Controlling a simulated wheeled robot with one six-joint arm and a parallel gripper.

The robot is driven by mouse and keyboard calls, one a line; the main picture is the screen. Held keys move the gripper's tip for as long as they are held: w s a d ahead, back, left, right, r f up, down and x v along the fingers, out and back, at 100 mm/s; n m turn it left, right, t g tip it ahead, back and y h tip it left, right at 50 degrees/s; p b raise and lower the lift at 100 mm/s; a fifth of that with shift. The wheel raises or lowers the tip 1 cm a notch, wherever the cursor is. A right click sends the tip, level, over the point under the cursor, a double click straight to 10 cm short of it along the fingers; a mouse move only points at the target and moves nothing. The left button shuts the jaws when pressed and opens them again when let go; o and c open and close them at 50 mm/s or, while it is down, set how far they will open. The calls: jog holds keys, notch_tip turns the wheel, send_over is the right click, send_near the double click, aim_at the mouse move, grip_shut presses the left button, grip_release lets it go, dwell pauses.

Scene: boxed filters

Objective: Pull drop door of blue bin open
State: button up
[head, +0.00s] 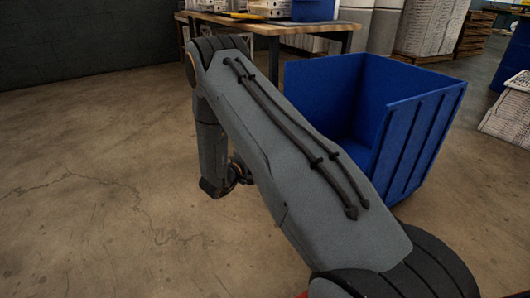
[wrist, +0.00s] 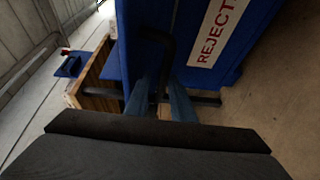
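The blue bin (head: 424,138) stands on the floor at the right of the head view, open at the top, with a ribbed outer wall. My arm crosses in front and hides its lower left side. In the wrist view the blue bin (wrist: 186,15) fills the upper middle, with a white REJECT label (wrist: 216,32) and a dark bent handle (wrist: 158,36) beside it. My gripper (wrist: 160,92) is close to the handle's lower part, its fingers on either side. Whether they grip it is too dark to tell. In the head view my forearm hides most of the gripper.
A wooden-topped table (head: 262,27) with bins and trays stands behind. The concrete floor (head: 90,180) at the left is clear.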

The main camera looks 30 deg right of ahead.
jog(key=p+v, duration=0.4)
jog(key=v, duration=0.9)
jog(key=shift+a+r+p, duration=0.25)
jog(key=shift+r+p, duration=0.05)
jog(key=shift+r, duration=0.15)
dwell(0.5)
jog(key=shift+s, duration=0.1)
dwell(0.6)
